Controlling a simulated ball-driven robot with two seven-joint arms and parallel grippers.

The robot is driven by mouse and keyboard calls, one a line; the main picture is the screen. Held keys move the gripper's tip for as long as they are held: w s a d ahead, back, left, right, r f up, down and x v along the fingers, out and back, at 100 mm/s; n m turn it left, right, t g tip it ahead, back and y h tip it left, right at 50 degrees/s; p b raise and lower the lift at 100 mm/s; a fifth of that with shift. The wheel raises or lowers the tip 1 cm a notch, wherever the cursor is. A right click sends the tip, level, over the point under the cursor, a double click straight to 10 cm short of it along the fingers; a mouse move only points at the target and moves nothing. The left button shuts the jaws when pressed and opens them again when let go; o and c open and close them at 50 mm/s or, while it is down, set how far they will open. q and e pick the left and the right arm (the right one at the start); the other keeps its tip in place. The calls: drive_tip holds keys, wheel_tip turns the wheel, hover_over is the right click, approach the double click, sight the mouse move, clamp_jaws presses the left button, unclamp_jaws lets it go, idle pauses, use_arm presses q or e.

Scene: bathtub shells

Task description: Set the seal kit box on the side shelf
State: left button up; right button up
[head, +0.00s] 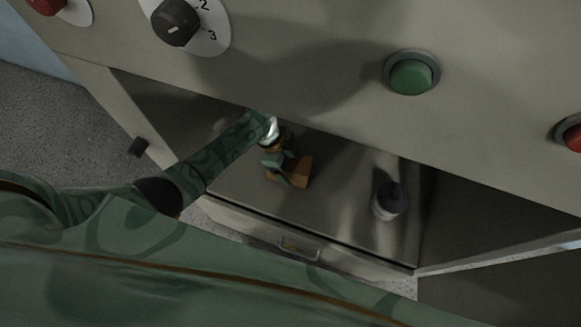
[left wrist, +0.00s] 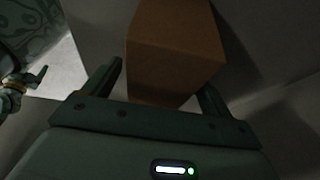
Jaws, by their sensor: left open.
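The seal kit box appears to be the plain orange-brown box (head: 299,170) standing on the floor of the open recess in the head view. My left gripper (head: 284,168) is open at the box's left side and hides part of it. In the left wrist view the box (left wrist: 175,48) stands in front of the open left gripper (left wrist: 163,78), its near end between the two fingers. I cannot tell if either finger touches it. What seems to be my right gripper (left wrist: 22,82) shows small at the left edge of the left wrist view; its jaw opening is unclear. I cannot make out which surface is the side shelf.
A grey cylindrical container (head: 389,201) stands right of the box in the recess. The panel above has a green button (head: 411,76), a black dial (head: 175,23) and red buttons (head: 572,137). A drawer handle (head: 299,249) is below. Recess floor between box and container is clear.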

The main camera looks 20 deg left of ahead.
use_arm(q)
drive_tip(key=shift+x, duration=0.9)
drive_tip(key=shift+r, duration=0.15)
drive_tip(key=shift+f, duration=0.25)
drive_tip(key=c, duration=1.3)
drive_tip(key=shift+r, duration=0.1)
